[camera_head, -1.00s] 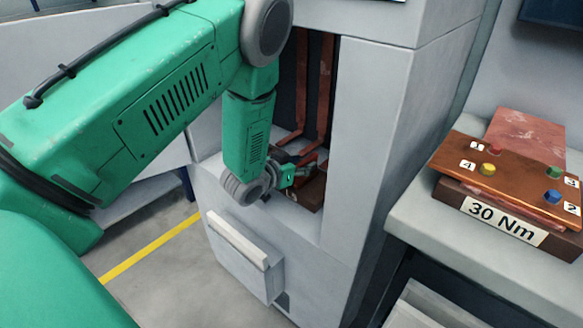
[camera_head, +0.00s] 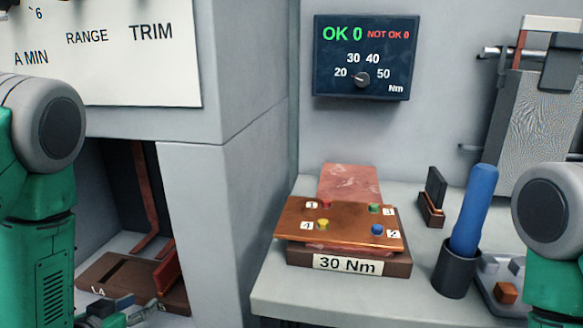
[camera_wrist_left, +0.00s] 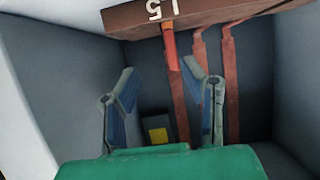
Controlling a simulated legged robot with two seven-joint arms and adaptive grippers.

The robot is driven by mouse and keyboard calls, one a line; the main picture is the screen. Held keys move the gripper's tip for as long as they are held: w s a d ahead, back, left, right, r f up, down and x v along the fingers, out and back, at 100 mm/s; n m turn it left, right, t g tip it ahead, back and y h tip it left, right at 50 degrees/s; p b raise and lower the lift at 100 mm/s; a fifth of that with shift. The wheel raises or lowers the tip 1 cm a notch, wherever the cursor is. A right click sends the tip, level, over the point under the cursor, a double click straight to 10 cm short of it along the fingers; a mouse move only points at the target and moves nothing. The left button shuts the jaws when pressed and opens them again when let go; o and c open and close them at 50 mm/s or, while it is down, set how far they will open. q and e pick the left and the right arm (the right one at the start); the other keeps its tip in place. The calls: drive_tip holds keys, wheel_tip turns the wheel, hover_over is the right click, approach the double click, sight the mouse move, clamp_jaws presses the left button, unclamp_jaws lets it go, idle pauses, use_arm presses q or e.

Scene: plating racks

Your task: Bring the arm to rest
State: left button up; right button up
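My left arm (camera_head: 40,235) comes in at the left edge of the head view. Its gripper (camera_head: 112,318) is low in the cabinet opening, beside a brown block (camera_head: 108,277) marked L4, and is partly cut off by the bottom edge. In the left wrist view the two fingers of this gripper (camera_wrist_left: 160,75) stand apart with nothing held between them. My right arm (camera_head: 550,225) shows at the right edge of the head view; its gripper is out of frame.
The cabinet (camera_head: 190,220) walls surround my left gripper. In the left wrist view a brown block (camera_wrist_left: 200,14) and reddish strips (camera_wrist_left: 233,85) lie beyond the fingers. A 30 Nm fixture (camera_head: 300,255), a blue-handled tool (camera_head: 472,212) in a holder, and a tray (camera_head: 490,268) occupy the bench.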

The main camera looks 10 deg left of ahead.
use_arm(q)
drive_tip(key=s+d+f+g, duration=0.3)
drive_tip(key=s+f+g, duration=0.1)
drive_tip(key=s, duration=0.5)
drive_tip(key=s+d+f+g+p, duration=0.1)
drive_tip(key=s+d+f+g, duration=0.1)
drive_tip(key=s+f+g, duration=0.2)
drive_tip(key=s+d+f+g, duration=0.3)
drive_tip(key=s+f, duration=0.3)
drive_tip(key=s, duration=0.7)
drive_tip(key=shift+s+d+f+g+y, duration=0.3)
drive_tip(key=shift+f+g, duration=0.1)
drive_tip(key=shift+g, duration=0.4)
drive_tip(key=shift+w, duration=0.1)
